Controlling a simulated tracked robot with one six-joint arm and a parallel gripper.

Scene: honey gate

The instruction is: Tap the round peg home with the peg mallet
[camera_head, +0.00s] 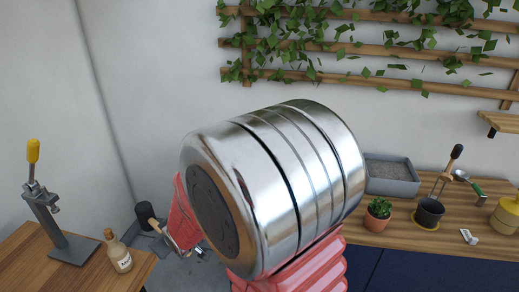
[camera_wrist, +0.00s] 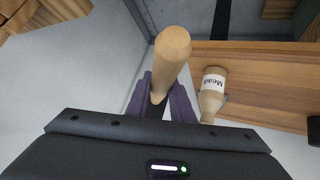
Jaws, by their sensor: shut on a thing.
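In the wrist view a pale wooden handle with a rounded end (camera_wrist: 170,55), seemingly the peg mallet's, stands between the purple fingers of my gripper (camera_wrist: 160,98). The gripper is shut on it. The mallet's head is hidden from the wrist camera. In the head view a small piece of light wood (camera_head: 154,225) shows beside a dark shape at the left, above the wooden bench's right edge. I cannot tell there which dark part is gripper or mallet. I cannot make out the round peg in either view.
A labelled bottle (camera_head: 118,252) stands near the wooden bench's edge, close to the gripper; it also shows in the wrist view (camera_wrist: 212,92). A lever press (camera_head: 50,215) stands farther left. The right bench holds a potted plant (camera_head: 378,213), a gravel tray (camera_head: 392,187) and a dark pot (camera_head: 429,214).

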